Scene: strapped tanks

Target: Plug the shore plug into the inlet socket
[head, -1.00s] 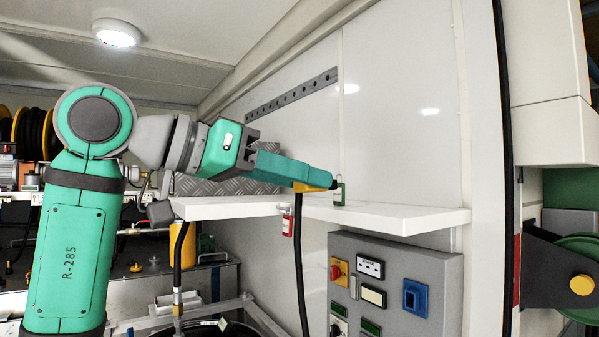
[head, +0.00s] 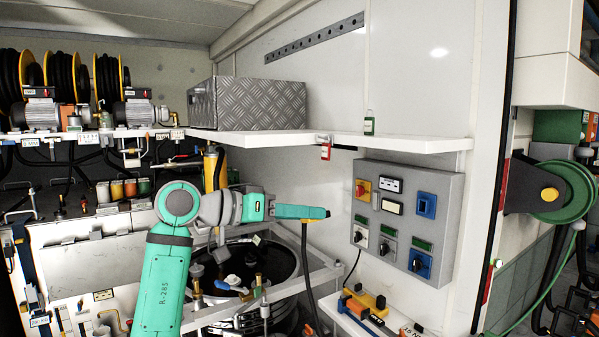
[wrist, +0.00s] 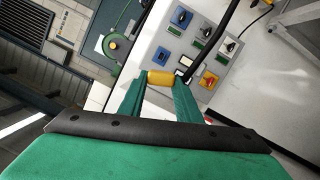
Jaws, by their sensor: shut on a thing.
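My gripper (head: 318,212) is shut on the yellow shore plug (wrist: 160,77), which sits between the fingertips in the wrist view. In the head view the fingers mostly hide the plug, and its black cable (head: 305,260) hangs down below them. The grey panel (head: 455,215) on the wall is to the right of my gripper, with a clear gap between. It carries a blue square socket at upper right (head: 426,205) and another blue fitting at lower right (head: 420,263). I cannot tell for certain which is the inlet socket. The panel also shows in the wrist view (wrist: 200,48).
A white shelf (head: 430,145) juts out above the panel, with a checker-plate box (head: 260,103) on it. A small rack with yellow and blue items (head: 365,305) stands below the panel. A round black tank (head: 265,262) in a frame is below my gripper.

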